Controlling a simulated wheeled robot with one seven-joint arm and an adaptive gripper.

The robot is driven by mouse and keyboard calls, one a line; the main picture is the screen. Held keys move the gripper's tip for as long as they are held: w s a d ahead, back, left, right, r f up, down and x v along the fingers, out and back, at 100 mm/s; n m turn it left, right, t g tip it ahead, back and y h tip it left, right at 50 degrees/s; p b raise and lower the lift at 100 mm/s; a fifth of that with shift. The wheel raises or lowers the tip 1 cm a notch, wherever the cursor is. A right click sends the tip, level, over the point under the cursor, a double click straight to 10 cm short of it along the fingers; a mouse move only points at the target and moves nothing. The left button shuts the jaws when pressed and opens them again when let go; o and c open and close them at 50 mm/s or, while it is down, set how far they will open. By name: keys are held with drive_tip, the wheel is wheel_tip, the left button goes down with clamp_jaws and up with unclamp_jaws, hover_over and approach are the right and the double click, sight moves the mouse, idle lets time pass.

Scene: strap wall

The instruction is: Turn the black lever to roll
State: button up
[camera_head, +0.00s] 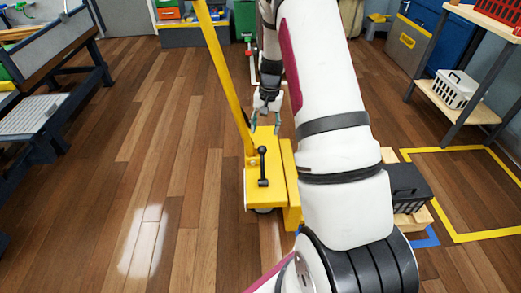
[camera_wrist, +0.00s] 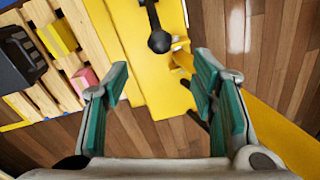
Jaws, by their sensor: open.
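The black lever (camera_head: 263,167) stands on the yellow base (camera_head: 282,165) of a wheeled machine in the head view, with a round knob at one end. In the wrist view the lever (camera_wrist: 160,40) is at the top middle, its knob facing down the picture. My gripper (camera_head: 266,118) is open above the base, just up the picture from the lever. In the wrist view my gripper (camera_wrist: 161,77) has its teal fingers spread. The knob lies beyond the fingertips, in line with the gap, and nothing is between them.
A slanted yellow handle (camera_head: 224,75) rises from the base. A wooden pallet (camera_wrist: 45,98) with a black crate (camera_head: 409,182), a yellow box (camera_wrist: 57,40) and a pink box (camera_wrist: 84,79) sits beside it. The wooden floor (camera_head: 160,170) at left is clear.

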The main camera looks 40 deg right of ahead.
sight(263, 146)
drive_tip(key=f+b, duration=0.1)
drive_tip(key=f, duration=0.2)
drive_tip(key=f+b, duration=0.1)
drive_tip(key=f, duration=0.3)
drive_tip(key=f+b, duration=0.1)
drive_tip(key=f, duration=0.2)
drive_tip(key=shift+w+a+f, duration=0.25)
drive_tip(key=shift+w, duration=0.05)
drive_tip(key=shift+c, duration=0.4)
clamp_jaws()
